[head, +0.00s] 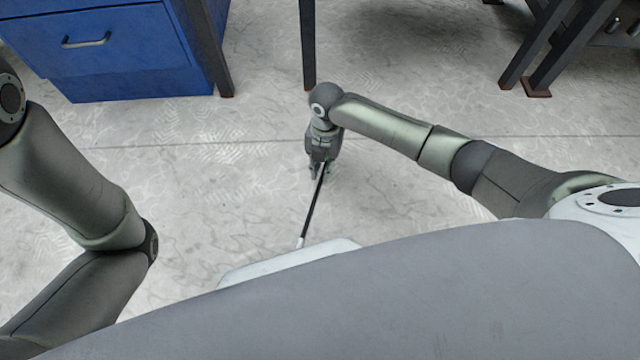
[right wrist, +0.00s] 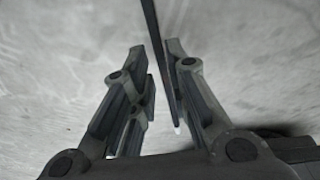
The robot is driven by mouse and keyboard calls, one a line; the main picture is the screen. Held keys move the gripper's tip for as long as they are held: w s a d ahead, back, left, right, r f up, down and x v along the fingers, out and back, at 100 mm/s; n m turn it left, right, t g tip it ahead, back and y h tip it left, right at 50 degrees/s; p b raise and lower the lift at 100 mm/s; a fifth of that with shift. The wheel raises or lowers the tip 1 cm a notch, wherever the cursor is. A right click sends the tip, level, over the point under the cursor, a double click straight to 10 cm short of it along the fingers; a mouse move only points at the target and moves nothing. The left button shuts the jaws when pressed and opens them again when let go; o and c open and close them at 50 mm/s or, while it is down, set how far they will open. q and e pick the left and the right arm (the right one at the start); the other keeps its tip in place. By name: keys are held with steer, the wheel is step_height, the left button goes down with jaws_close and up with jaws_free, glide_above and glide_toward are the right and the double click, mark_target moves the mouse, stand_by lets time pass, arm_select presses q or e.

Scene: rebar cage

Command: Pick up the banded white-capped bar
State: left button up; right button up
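My right gripper (head: 320,170) is out in front of my body, above the floor. The bar slants from the gripper back toward my body, clear of the floor. In the right wrist view the bar (right wrist: 153,25) runs between the two fingers of the gripper (right wrist: 161,80), close against the right one. A small white tip shows low between them. I cannot make out bands on the bar. My left gripper is out of view; only its arm shows at the left.
A blue drawer cabinet (head: 120,75) stands at the top left. Dark table legs (head: 307,45) stand beyond the gripper, with more dark legs (head: 545,50) at the top right. The pale floor (head: 235,185) around the gripper is clear.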

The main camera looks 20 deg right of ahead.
mark_target(320, 182)
steer(key=shift+s+a+f+b, duration=0.1)
steer(key=shift+s+f+b, duration=0.05)
steer(key=shift+f+b, duration=0.4)
steer(key=shift+s+a+f+b, duration=0.15)
steer(key=shift+f+b, duration=0.3)
steer(key=shift+f, duration=0.25)
steer(key=shift+s+a+f+b, duration=0.1)
steer(key=shift+s+f+b, duration=0.05)
steer(key=shift+f+b, duration=0.4)
jaws_close()
